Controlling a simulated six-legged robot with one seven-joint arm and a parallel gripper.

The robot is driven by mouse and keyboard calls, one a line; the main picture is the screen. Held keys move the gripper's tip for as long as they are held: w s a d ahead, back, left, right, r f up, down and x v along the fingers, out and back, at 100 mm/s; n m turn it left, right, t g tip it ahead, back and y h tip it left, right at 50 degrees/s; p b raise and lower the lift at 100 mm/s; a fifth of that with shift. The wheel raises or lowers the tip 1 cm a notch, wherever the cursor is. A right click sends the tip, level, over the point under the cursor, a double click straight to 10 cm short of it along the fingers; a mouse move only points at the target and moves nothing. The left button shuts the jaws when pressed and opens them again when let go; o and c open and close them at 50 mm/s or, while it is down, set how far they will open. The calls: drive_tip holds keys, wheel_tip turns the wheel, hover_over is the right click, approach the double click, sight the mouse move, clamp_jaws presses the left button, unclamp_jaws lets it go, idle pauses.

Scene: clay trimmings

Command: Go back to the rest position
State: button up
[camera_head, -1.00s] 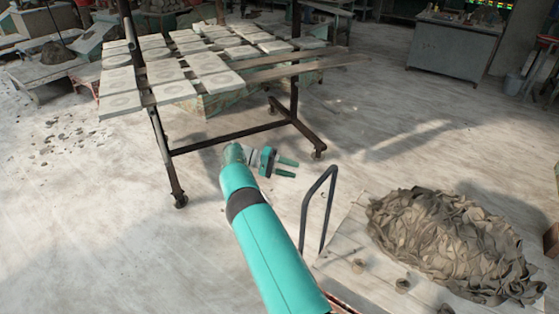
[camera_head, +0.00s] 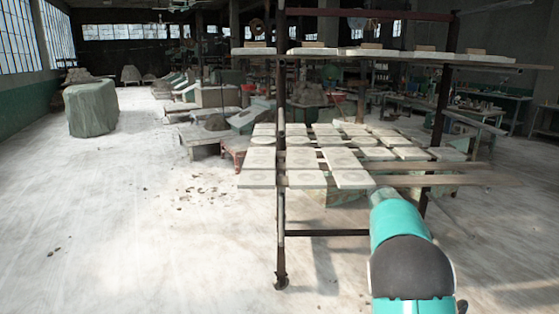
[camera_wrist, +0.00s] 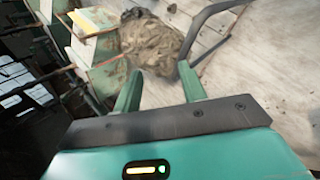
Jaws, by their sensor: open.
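In the wrist view my gripper (camera_wrist: 160,68) is open, its two teal fingers apart with nothing between them. The heap of clay trimmings (camera_wrist: 148,40) shows beyond the fingertips, lying on the pale floor, apart from the gripper. A dark bent handle (camera_wrist: 210,18) shows just past the right finger. In the head view only my teal arm shows at the lower right, in front of the rack; the gripper is hidden there, and the heap is out of that view.
A metal rack (camera_head: 281,215) with pale square tiles (camera_head: 260,159) on its shelves stands close ahead. A wrapped grey-green block (camera_head: 91,108) stands at the far left. Benches (camera_head: 480,120) fill the back right. The floor (camera_head: 130,220) at left is mostly clear, with small scraps.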

drive_tip(key=s+a+r+n+t+y, duration=0.2)
drive_tip(key=s+a+r+t, duration=0.1)
drive_tip(key=s+a+r, duration=0.3)
drive_tip(key=s+a+r+n+t+y, duration=0.1)
drive_tip(key=s+a+r+t+y, duration=0.15)
drive_tip(key=s+a, duration=0.45)
drive_tip(key=s+a+n+t+y, duration=0.1)
drive_tip(key=s+a, duration=0.3)
drive_tip(key=s, duration=0.4)
drive_tip(key=s+a+f+n+t+y, duration=0.1)
drive_tip(key=s+a+t, duration=0.3)
drive_tip(key=s, duration=0.4)
drive_tip(key=shift+a+f+n, duration=0.2)
drive_tip(key=shift+a+n, duration=0.5)
drive_tip(key=shift+a, duration=0.05)
drive_tip(key=shift+c, duration=0.5)
drive_tip(key=shift+d, duration=0.2)
